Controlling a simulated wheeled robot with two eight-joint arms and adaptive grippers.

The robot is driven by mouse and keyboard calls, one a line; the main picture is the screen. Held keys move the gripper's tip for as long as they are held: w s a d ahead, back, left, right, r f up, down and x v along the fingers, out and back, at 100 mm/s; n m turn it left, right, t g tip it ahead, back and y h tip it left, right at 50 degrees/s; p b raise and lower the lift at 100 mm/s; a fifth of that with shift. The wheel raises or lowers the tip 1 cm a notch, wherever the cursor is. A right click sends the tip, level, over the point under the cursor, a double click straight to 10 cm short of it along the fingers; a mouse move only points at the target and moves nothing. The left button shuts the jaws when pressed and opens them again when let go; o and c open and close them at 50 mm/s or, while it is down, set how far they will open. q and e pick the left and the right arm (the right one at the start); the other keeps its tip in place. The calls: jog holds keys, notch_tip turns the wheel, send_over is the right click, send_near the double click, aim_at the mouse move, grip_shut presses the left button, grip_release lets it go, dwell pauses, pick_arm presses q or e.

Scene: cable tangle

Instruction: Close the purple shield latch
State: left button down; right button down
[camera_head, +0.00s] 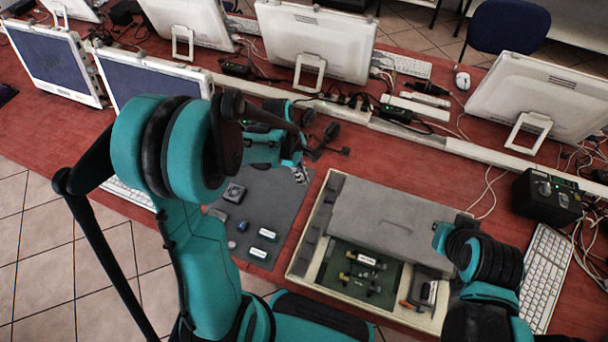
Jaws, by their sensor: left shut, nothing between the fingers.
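A cream box (295,262) stands on the red table, with a grey cover panel (385,215) over its back part. Its open front shows a green board (343,288) with small black and yellow parts and a white label. I cannot make out a purple shield latch at this size. My left gripper (331,144) is shut and empty, above the table behind the box's back left corner. It is apart from the cover as far as I can tell. My right arm reaches over the box's right side; its gripper fingers do not show.
A dark grey mat (283,207) left of the box holds several small parts. Monitors, a white cable rail (390,132) and loose cables lie behind. A black power unit (545,197) and a keyboard (546,275) stand at the right.

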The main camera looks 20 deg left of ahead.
aim_at(319, 197)
pick_arm(q)
jog(key=b+x, duration=0.2)
jog(key=x, duration=0.4)
jog(key=shift+a+f, duration=0.1)
jog(key=d, duration=0.2)
jog(key=d+b, duration=0.1)
jog(key=shift+s+d+r, duration=0.1)
jog(key=shift+d+r, duration=0.1)
jog(key=shift+r, duration=0.05)
jog(key=shift+d, duration=0.3)
jog(key=shift+d, duration=0.1)
